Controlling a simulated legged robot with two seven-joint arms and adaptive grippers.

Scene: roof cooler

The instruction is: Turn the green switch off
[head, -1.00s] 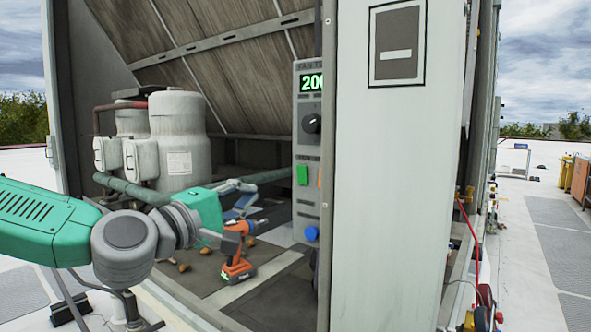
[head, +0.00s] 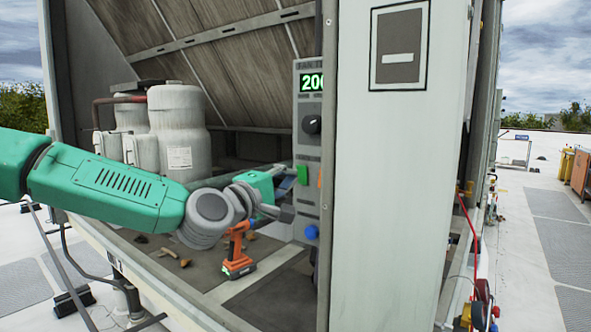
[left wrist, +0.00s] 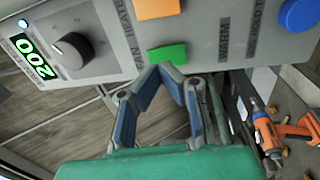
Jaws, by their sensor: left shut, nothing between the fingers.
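The green switch (head: 303,175) is a small rectangular button on the grey control panel (head: 307,147), partly edged by the cabinet's front post in the head view. In the left wrist view the green switch (left wrist: 167,54) lies just ahead of my fingertips. My left gripper (left wrist: 164,70) is shut and empty, with its tips close to the switch's lower edge. I cannot tell whether they touch it. In the head view my left gripper (head: 285,188) reaches in from the left at the switch's height. My right gripper is not in view.
The panel has a black knob (left wrist: 71,50), a lit display reading 200 (left wrist: 34,58), an orange switch (left wrist: 155,9) and a blue button (left wrist: 299,14). An orange drill (head: 238,250) stands on the cabinet floor. A white post (head: 395,190) stands right of the panel.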

